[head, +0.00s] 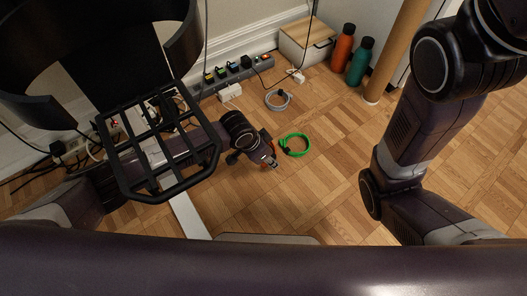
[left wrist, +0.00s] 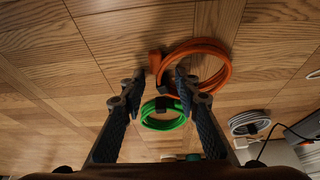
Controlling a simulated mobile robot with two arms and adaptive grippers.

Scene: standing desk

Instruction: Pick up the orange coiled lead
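The orange coiled lead (left wrist: 227,70) lies on the wooden floor in the left wrist view. Its orange plug end shows at the left of the coil, in line with the gap between my left fingers. My left gripper (left wrist: 158,88) is open, and its right fingertip overlaps the lower left of the coil in the picture. I cannot tell whether it touches. In the head view my left gripper (head: 270,161) is low near the floor and hides most of the orange lead, with only a bit of orange showing beside it. My right gripper is out of view.
A green coiled lead (head: 295,152) lies right beside the left gripper. A grey coiled lead (head: 278,107) lies farther back. A power strip (head: 232,76), a lidded box (head: 307,45), an orange bottle (head: 343,48) and a teal bottle (head: 359,62) stand along the wall. A black wire tray (head: 133,183) hangs over my left arm.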

